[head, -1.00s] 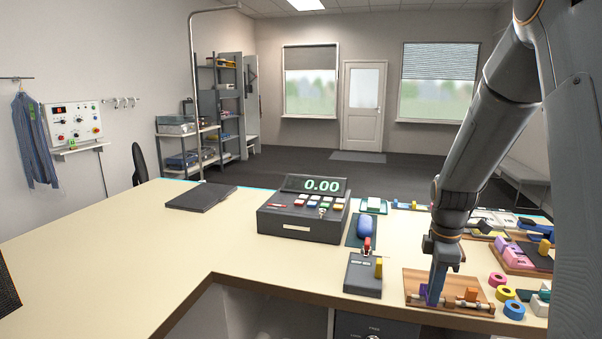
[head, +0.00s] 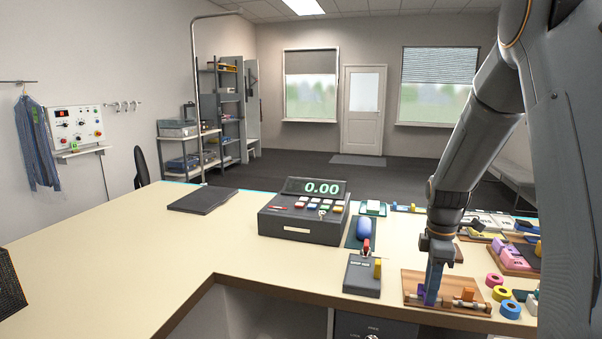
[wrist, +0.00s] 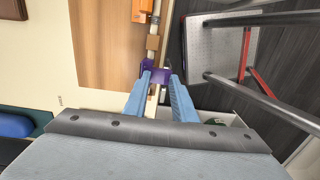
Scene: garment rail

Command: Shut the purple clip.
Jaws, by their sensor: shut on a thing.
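The purple clip (wrist: 154,73) sits on a thin pale rod (wrist: 155,24) at the edge of a wooden board (wrist: 100,45). In the wrist view it lies between the two blue fingertips of my gripper (wrist: 158,80), which is shut on it. In the head view my gripper (head: 432,292) points down at the left part of the board, and the purple clip (head: 421,294) shows just left of the fingers. Whether the clip is fully shut cannot be told.
An orange clip (head: 468,294) sits farther right on the same board. Pink (head: 495,280), yellow (head: 501,293) and blue (head: 510,309) rolls lie to the right. The counter's front edge is close below.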

